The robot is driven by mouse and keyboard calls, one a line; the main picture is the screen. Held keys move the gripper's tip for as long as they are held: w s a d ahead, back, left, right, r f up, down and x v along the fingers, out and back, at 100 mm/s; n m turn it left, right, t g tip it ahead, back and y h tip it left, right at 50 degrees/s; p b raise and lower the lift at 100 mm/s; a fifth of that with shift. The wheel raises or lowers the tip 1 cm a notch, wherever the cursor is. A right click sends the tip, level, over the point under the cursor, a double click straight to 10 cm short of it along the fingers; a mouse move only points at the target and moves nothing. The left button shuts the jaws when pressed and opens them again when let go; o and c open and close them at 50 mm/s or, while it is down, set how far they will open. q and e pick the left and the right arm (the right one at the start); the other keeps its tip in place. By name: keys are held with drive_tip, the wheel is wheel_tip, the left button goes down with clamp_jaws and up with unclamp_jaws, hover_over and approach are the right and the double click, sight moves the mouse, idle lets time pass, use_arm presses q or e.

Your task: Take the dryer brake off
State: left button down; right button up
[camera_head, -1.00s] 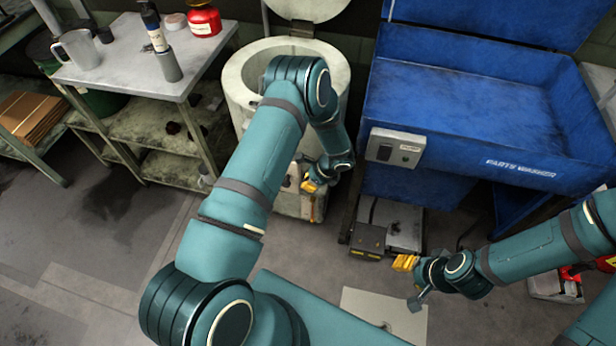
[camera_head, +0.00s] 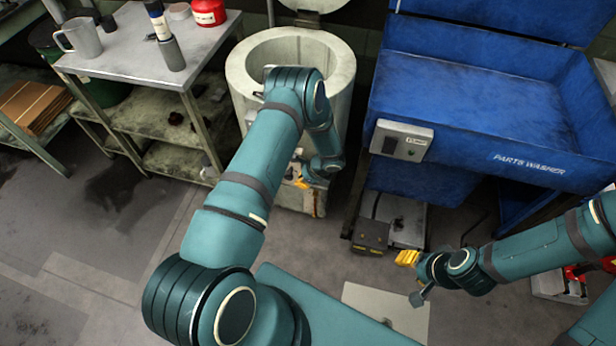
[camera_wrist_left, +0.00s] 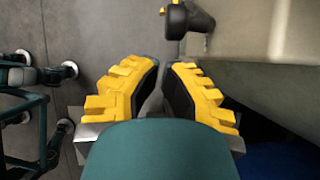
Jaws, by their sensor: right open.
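The dryer (camera_head: 343,70) is a cream drum with its lid up, at the upper middle of the head view. A black handle with yellow parts (camera_wrist_left: 199,22) sticks out beside a pale body in the left wrist view; it looks like the brake lever. My left gripper (camera_head: 302,184) is low at the dryer's front, mostly hidden by its own arm. In the wrist view its yellow fingers (camera_wrist_left: 166,66) stand a narrow gap apart, short of the handle, with no held object clear. My right gripper (camera_head: 408,272) is open and empty over the floor.
The blue parts washer (camera_head: 465,110) stands right of the dryer, with a dark pedal (camera_head: 370,236) on the floor below. A metal table (camera_head: 135,65) with a mug (camera_head: 80,38) and bottles stands at left. The floor at lower left is clear.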

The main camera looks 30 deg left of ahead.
use_arm(q)
drive_tip(key=shift+x, duration=1.35)
use_arm(e)
drive_tip(key=shift+f, duration=0.3)
use_arm(q)
drive_tip(key=shift+r, duration=0.1)
drive_tip(key=shift+s+a+r+h, duration=0.1)
drive_tip(key=shift+a+r+h, duration=0.2)
drive_tip(key=shift+h, duration=0.3)
use_arm(e)
drive_tip(key=shift+r, duration=0.3)
use_arm(q)
drive_tip(key=shift+a+r+h, duration=0.1)
drive_tip(key=shift+a+h, duration=0.15)
drive_tip(key=shift+h, duration=0.25)
use_arm(e)
drive_tip(key=shift+r, duration=0.15)
